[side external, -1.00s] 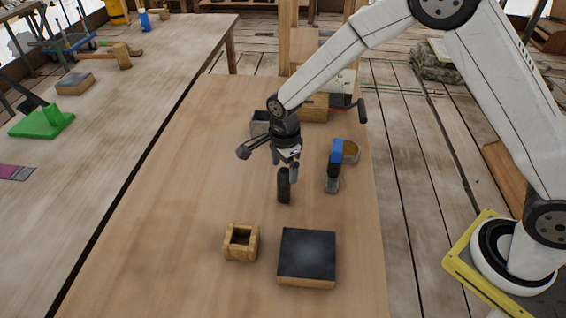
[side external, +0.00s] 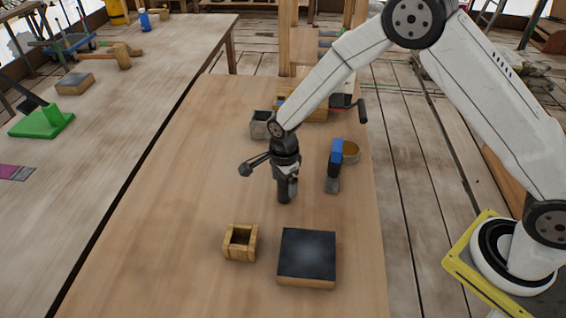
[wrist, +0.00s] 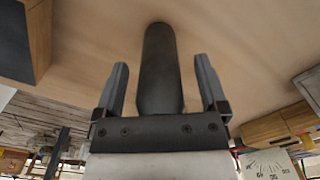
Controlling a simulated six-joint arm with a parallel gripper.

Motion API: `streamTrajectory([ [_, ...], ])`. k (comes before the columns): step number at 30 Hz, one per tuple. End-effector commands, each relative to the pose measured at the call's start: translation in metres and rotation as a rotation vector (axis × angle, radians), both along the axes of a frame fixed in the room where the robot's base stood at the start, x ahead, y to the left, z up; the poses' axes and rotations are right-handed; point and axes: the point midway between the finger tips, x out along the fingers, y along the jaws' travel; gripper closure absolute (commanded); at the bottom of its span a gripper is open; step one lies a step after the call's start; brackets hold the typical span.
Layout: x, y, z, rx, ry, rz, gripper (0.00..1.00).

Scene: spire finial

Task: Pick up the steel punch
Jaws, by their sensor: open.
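The steel punch (side external: 283,197) is a dark upright cylinder standing on the wooden table. In the side view its upper part is hidden by my gripper (side external: 287,183), which is down over it from above. In the wrist view the punch (wrist: 160,70) lies between the two fingers of my gripper (wrist: 160,80). The fingers are open, with a visible gap on each side of the punch.
A small open wooden box (side external: 241,243) and a black-topped block (side external: 307,254) stand nearer the camera. A grey open box (side external: 262,125) stands behind. The table's left area is clear.

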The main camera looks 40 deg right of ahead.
Motion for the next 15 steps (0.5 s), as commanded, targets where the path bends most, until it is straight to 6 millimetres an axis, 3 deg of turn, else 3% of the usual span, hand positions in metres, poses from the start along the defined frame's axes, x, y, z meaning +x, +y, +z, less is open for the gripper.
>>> streamTrajectory([
  [10, 0.0000, 0.0000, 0.0003, 0.000, 0.000, 0.000, 0.11],
  [15, 0.0000, 0.0000, 0.0004, 0.000, 0.000, 0.000, 0.65],
])
